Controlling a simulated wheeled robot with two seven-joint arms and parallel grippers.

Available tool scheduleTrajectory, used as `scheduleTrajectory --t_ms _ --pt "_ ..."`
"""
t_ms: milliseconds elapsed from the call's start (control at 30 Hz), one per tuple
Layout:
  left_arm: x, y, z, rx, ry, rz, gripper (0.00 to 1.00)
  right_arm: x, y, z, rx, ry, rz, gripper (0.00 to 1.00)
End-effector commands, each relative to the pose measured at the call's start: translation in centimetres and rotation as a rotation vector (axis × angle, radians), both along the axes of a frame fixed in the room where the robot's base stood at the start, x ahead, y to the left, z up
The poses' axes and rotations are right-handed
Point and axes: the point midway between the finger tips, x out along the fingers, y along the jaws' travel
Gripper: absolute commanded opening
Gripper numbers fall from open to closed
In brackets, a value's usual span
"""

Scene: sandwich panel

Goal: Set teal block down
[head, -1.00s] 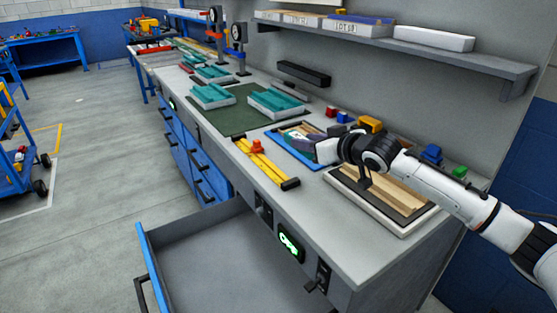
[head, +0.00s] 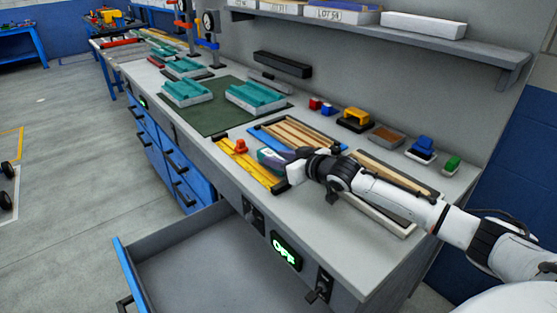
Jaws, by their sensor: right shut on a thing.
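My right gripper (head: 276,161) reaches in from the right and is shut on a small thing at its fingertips. Only a sliver of teal shows there, so I take it to be the teal block (head: 266,154), mostly hidden by the fingers. It is at the front edge of the blue tray of wooden strips (head: 257,132), right of the yellow rail. I cannot tell whether it touches the bench. Larger teal pieces on white bases (head: 187,93), (head: 256,94) stand on the green mat (head: 213,121). My left gripper is not in view.
A second framed tray of wooden strips (head: 408,228) lies under my right arm. The yellow rail (head: 250,166) has a red-orange knob. Several small coloured tools line the back. An open drawer (head: 205,262) juts out in front. The front right bench top is clear.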

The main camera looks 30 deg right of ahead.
Motion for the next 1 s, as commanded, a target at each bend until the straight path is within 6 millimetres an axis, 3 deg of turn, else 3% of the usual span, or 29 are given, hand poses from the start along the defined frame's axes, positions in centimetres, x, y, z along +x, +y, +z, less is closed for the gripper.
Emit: scheduleTrajectory --t_ms 233,767,800,900,1000 --pt "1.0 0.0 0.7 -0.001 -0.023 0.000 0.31 0.0 0.0 -0.3 -0.001 -0.003 0.000 0.02" --pt "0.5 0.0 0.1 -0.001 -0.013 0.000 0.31 0.0 0.0 -1.5 0.000 -0.004 0.000 0.02" --pt "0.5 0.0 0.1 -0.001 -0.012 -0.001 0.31 0.0 0.0 -1.6 0.000 -0.002 0.000 0.36" --pt "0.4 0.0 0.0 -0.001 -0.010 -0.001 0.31 0.0 0.0 -1.6 0.000 -0.001 0.000 0.50" --pt "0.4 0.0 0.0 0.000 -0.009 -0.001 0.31 0.0 0.0 -1.5 -0.001 -0.002 0.000 0.50"
